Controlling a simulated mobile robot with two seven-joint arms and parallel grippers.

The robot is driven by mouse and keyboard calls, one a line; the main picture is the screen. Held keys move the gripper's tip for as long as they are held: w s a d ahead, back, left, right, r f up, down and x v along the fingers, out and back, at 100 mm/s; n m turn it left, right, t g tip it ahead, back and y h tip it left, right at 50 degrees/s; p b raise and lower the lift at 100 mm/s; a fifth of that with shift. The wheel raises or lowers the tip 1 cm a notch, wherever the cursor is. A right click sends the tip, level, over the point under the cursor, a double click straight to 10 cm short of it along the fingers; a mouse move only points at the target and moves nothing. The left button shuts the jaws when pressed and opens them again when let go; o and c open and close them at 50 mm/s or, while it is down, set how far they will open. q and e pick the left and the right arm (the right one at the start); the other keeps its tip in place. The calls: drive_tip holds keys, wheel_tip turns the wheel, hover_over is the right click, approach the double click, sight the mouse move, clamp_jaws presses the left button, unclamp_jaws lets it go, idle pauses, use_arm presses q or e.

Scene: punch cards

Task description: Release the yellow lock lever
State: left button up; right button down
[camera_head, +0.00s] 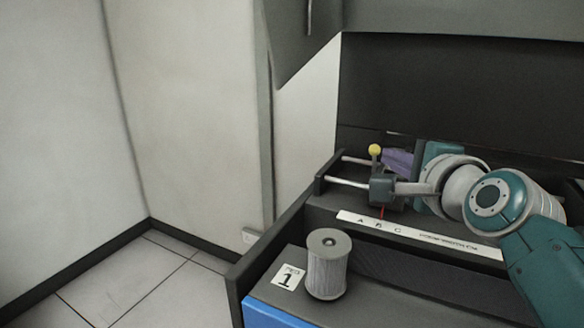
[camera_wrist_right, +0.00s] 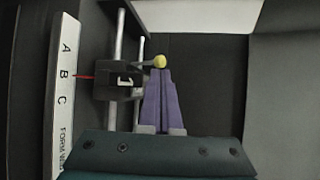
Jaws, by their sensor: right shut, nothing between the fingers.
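The yellow ball knob of the lock lever (camera_head: 375,149) stands up on a short stem from a dark sliding block (camera_head: 381,188) on two pale rods. The knob (camera_wrist_right: 159,61) and block (camera_wrist_right: 118,82) also show in the right wrist view. My right gripper (camera_head: 388,156) has purple fingers that are shut and empty. In the wrist view the fingertips (camera_wrist_right: 160,76) lie just short of the knob; I cannot tell if they touch it. My left gripper is not in view.
A white strip lettered A, B, C (camera_head: 415,235) runs in front of the rods; the block's red pointer (camera_wrist_right: 86,76) is by B. A ribbed grey cylinder (camera_head: 327,265) stands beside a card marked 1 (camera_head: 288,277). A dark panel rises behind the rods.

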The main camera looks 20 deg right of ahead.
sight(378, 151)
drive_tip(key=shift+f+b+x, duration=0.2)
drive_tip(key=shift+b+x, duration=0.5)
drive_tip(key=shift+x, duration=0.5)
drive_tip(key=shift+w+d+r, duration=0.1)
drive_tip(key=shift+w+r, duration=0.05)
drive_tip(key=shift+w, duration=0.2)
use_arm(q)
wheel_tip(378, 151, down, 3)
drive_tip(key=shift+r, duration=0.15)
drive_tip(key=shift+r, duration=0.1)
